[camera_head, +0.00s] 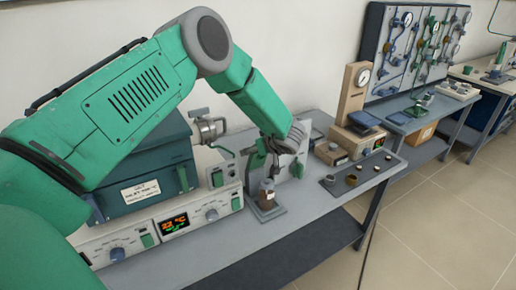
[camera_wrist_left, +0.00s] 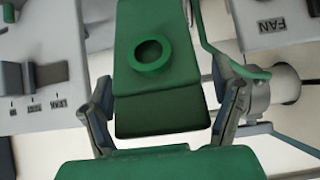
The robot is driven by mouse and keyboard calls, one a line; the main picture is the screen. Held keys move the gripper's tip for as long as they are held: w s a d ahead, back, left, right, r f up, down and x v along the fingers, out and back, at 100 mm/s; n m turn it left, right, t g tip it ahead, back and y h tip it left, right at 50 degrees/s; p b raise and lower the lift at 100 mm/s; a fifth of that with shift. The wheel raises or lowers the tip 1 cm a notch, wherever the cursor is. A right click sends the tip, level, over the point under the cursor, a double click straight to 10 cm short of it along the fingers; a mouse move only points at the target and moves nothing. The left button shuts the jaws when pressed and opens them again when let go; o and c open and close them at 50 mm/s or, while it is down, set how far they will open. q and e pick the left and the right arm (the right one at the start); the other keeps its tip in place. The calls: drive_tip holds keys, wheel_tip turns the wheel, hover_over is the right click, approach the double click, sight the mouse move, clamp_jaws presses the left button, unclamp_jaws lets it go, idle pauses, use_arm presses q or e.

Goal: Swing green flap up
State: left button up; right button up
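In the left wrist view, a green flap (camera_wrist_left: 165,95) with a raised green ring (camera_wrist_left: 150,55) fills the middle of the picture. The two grey fingers of my left gripper (camera_wrist_left: 166,88) stand wide apart, one at each side of the flap. I cannot tell whether either finger touches it. The flap is hard to make out there, partly hidden by my wrist. My right gripper is not in view.
A teal furnace (camera_head: 150,185) on a white control base (camera_head: 175,222) stands left of the gripper. A small holder with a brown bottle (camera_head: 267,192) is just below. A beige gauge stand (camera_head: 352,95) and dark tray (camera_head: 352,182) are to the right.

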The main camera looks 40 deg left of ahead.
use_arm(q)
drive_tip(key=shift+s+r, duration=0.1)
drive_tip(key=shift+r, duration=0.1)
drive_tip(key=shift+s+d+r+p, duration=0.1)
drive_tip(key=shift+d+r+p, duration=0.1)
drive_tip(key=shift+r+p, duration=0.4)
drive_tip(key=shift+s+d+r+p, duration=0.1)
drive_tip(key=shift+d+r+p, duration=0.1)
drive_tip(key=shift+r+p, duration=0.3)
drive_tip(key=r+p, duration=0.2)
drive_tip(key=shift+s+d+r, duration=0.1)
drive_tip(key=shift+d+r, duration=0.2)
drive_tip(key=shift+d, duration=0.05)
drive_tip(key=shift+s+d+r+p, duration=0.1)
drive_tip(key=shift+d+r+p, duration=0.25)
drive_tip(key=shift+r, duration=0.35)
drive_tip(key=shift+s+d+r+p, duration=0.1)
drive_tip(key=shift+d+r+p, duration=0.15)
drive_tip(key=shift+r, duration=0.4)
wheel_tip(320, 180, up, 7)
drive_tip(key=s+d, duration=0.1)
drive_tip(key=d, duration=0.1)
drive_tip(key=shift+d+r, duration=0.2)
drive_tip(key=shift+d, duration=0.05)
